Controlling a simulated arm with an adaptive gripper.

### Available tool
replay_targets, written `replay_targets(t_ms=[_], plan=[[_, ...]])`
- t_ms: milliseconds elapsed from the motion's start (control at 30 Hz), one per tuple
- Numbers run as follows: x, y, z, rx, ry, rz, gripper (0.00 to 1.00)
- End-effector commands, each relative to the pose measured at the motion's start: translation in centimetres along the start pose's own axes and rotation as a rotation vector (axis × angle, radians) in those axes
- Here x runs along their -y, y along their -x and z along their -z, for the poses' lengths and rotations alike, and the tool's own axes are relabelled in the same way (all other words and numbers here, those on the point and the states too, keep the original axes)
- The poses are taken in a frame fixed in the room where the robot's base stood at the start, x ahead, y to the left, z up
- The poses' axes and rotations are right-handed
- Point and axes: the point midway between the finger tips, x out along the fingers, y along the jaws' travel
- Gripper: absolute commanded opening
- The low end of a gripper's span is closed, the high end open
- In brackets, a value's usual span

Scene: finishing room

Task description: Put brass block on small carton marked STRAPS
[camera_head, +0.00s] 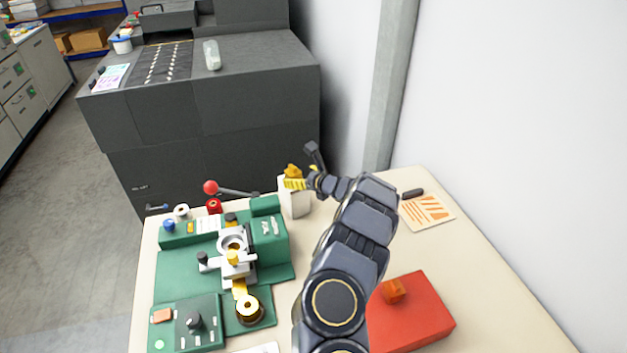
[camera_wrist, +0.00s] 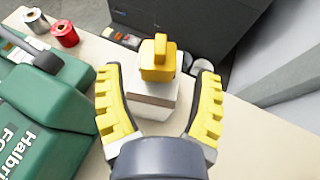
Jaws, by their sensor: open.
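A yellow brass-coloured block (camera_wrist: 157,62) with a narrower upright top appears to rest upright on a small white carton (camera_wrist: 150,112). In the head view the block (camera_head: 292,170) and the carton (camera_head: 296,205) stand at the table's back edge, beside the green machine. No marking on the carton can be read. My gripper (camera_wrist: 158,78) is open and empty, with one yellow finger on either side of the block and clear space between. In the head view my gripper (camera_head: 304,174) is at the carton's top and partly covers it.
A green foil machine (camera_head: 270,240) with a red-knobbed lever stands left of the carton. A striped card (camera_head: 427,212) lies at the back right. A dark cabinet (camera_head: 220,110) stands behind.

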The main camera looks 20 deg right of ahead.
Motion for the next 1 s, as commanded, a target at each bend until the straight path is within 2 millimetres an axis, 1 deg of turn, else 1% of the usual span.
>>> replay_targets(t_ms=[100, 267, 333, 400, 600, 800, 867, 933, 967, 1000], plan=[[0.1, 1.8, -0.2, 0.006, -0.006, 0.001, 0.65], [-0.1, 3.8, -0.4, 0.011, -0.004, -0.004, 0.65], [0.0, 4.7, 0.0, 0.004, -0.009, -0.001, 0.65], [0.1, 5.4, 0.0, 0.003, -0.007, 0.000, 0.65], [-0.1, 6.4, 0.0, 0.003, -0.002, -0.005, 0.65], [-0.4, 6.5, -0.2, 0.006, 0.006, -0.011, 0.65], [-1.2, 6.4, -1.3, 0.021, 0.029, -0.035, 0.65], [-3.3, 6.4, -3.8, 0.058, 0.094, -0.094, 0.65], [-4.6, 6.5, -5.2, 0.080, 0.133, -0.131, 0.65], [-6.8, 6.7, -7.3, 0.115, 0.199, -0.190, 0.65]])
